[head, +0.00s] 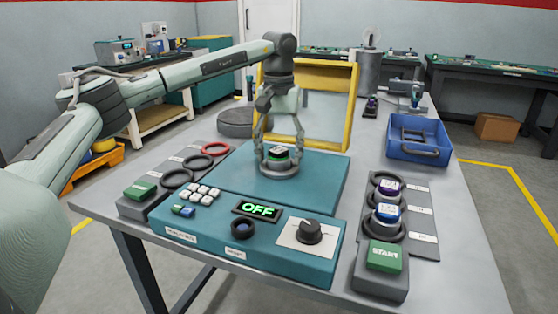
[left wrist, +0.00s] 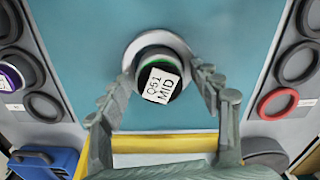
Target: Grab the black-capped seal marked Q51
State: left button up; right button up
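The seal marked Q51 (head: 278,153) has a black cap with a white label and a green band. It sits on a round pale seat (head: 279,170) on the teal tester (head: 322,171). In the left wrist view the label on the seal (left wrist: 160,84) reads "Q51 MID". My left gripper (head: 278,138) is over it from above, pointing down. In the left wrist view the fingers of my left gripper (left wrist: 163,88) are spread on both sides of the seal, with visible gaps. My right gripper is not in view.
A yellow frame (head: 352,107) stands close behind my left gripper. A rack (head: 421,245) at the right holds a purple-labelled and a blue-labelled seal near a green START button (head: 384,256). A blue bin (head: 419,152) stands behind it.

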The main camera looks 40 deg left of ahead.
pick_arm(q)
jog(key=shift+r, duration=0.1)
grip_shut()
